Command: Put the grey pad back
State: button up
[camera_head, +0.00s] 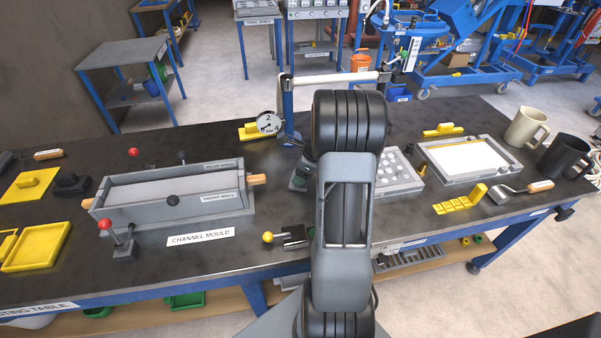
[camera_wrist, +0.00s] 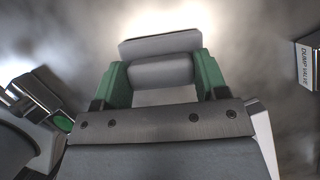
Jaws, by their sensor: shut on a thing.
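The grey pad (camera_wrist: 160,44) shows in the wrist view as a flat grey plate with a rounded grey grip below it. My gripper (camera_wrist: 160,74) has green fingers on both sides of that grip and is shut on it. The surface behind the pad is blurred, so I cannot tell whether the pad touches anything. In the head view my arm hides the gripper and the pad.
The grey channel mould (camera_head: 175,198) stands left on the dark table (camera_head: 60,270). To the right are a framed white tray (camera_head: 468,156), a trowel (camera_head: 522,191) and two mugs. A dump valve label (camera_wrist: 304,65) shows in the wrist view.

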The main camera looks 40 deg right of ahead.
jog(key=shift+f, duration=0.15)
jog(key=o, duration=0.9)
jog(key=p+v, duration=0.1)
jog(key=v, duration=1.1)
jog(key=s+a+r+n+h+p, duration=0.1)
jog(key=s+a+r+n, duration=0.1)
jog(key=a+n, duration=0.6)
jog(key=s+a+r+n+h+p, duration=0.1)
jog(key=s+a+r+n, duration=0.1)
jog(key=s+a+n, duration=0.3)
jog(key=s+a+r+n+h, duration=0.1)
jog(key=s+a+r+n, duration=0.2)
jog(key=a+n, duration=0.9)
jog(key=shift+s+a+n+p, duration=0.2)
jog(key=shift+s+n+p, duration=0.35)
jog(key=shift+n, duration=0.85)
